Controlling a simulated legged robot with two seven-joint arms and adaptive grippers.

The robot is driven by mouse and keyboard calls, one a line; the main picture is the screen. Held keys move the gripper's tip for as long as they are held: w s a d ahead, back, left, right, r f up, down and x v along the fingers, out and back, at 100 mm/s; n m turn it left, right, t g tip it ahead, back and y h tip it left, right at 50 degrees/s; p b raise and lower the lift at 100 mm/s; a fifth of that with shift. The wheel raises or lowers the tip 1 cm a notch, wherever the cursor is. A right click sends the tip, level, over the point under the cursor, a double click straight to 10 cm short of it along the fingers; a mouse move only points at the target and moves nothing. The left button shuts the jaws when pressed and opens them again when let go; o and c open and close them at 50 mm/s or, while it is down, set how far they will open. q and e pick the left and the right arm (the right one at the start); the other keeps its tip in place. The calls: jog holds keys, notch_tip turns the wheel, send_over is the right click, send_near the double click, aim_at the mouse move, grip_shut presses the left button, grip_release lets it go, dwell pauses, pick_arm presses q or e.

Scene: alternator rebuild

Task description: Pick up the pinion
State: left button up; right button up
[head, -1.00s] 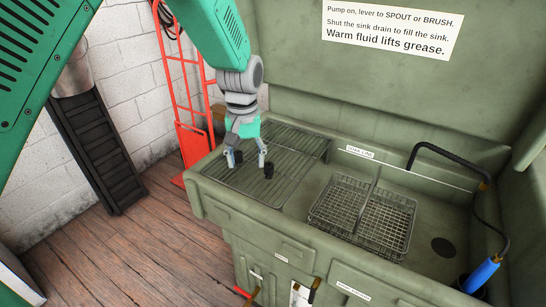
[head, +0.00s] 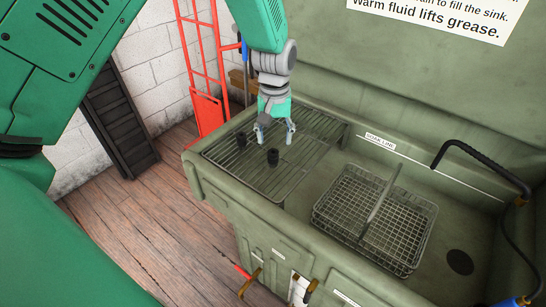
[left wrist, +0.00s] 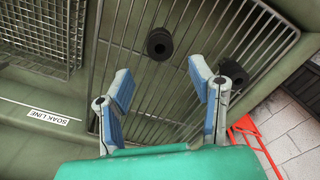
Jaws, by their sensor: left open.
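My right gripper is out of view.
The wire rack (head: 300,165) lies in the left end of the green wash sink (head: 330,262). A wire basket (head: 350,215) stands to its right, with a black spout (head: 480,150) beyond. A red hand truck (head: 207,112) stands behind on the left.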

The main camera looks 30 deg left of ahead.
aim_at(273, 157)
pick_arm(q)
jog(key=shift+f, duration=0.65)
jog(key=f, duration=0.1)
jog(key=s+f, duration=0.1)
jog(key=f, duration=0.2)
jog(key=shift+s+d, duration=0.2)
jog(key=shift+d, duration=0.2)
jog(key=shift+a+f, duration=0.1)
jog(key=shift+f, duration=0.35)
jog(key=shift+a, duration=0.15)
jog(key=shift+c, duration=0.4)
grip_shut()
